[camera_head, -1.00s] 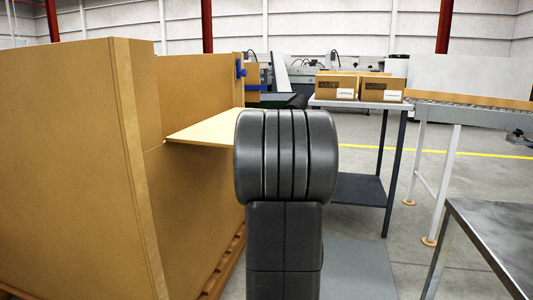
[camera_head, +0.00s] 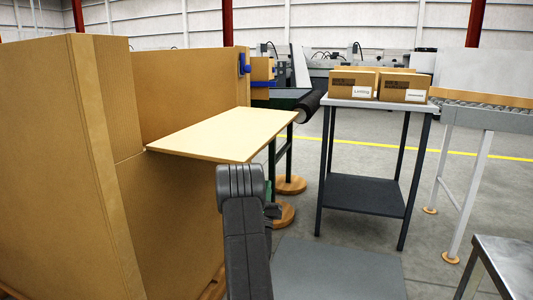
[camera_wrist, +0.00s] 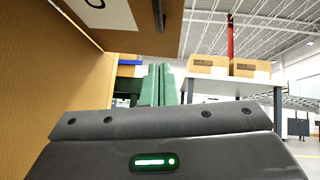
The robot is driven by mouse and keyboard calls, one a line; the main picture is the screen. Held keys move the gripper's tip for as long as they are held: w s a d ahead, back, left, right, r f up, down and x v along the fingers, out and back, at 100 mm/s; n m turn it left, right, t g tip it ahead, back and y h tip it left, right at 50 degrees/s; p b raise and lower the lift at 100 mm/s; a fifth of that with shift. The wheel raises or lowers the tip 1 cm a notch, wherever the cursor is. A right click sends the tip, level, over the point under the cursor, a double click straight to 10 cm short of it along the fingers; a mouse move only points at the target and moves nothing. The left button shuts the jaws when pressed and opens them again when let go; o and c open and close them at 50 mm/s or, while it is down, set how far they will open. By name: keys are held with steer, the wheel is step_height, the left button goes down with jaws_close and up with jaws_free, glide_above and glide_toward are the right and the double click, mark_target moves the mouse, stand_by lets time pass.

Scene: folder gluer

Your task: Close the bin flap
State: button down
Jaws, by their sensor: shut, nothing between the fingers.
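The cardboard-brown bin (camera_head: 165,210) stands at the left of the head view. Its flap (camera_head: 225,133) is a pale flat panel sticking out about level from an opening in the bin's side. In the wrist view the underside of the flap (camera_wrist: 150,41) hangs overhead, with a white label and a dark bar on it. My gripper's green fingers (camera_wrist: 158,84) are together and empty, pointing forward below the flap, beside the bin wall at left. I cannot tell whether they touch anything. In the head view my arm mostly hides the gripper, below the flap's near edge.
A dark table (camera_head: 365,195) with two cartons (camera_head: 376,86) stands beyond the flap to the right. A roller conveyor (camera_head: 490,115) is farther right, and a metal table (camera_head: 510,262) is at the lower right. A belt conveyor (camera_head: 290,98) stands behind the flap. Open floor lies between.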

steer(key=s+a+r+b+x, duration=0.1)
steer(key=s+r+b+x, duration=0.1)
steer(key=x, duration=1)
steer(key=shift+b, duration=0.35)
steer(key=shift+w+d+r, duration=0.1)
steer(key=shift+r, duration=0.05)
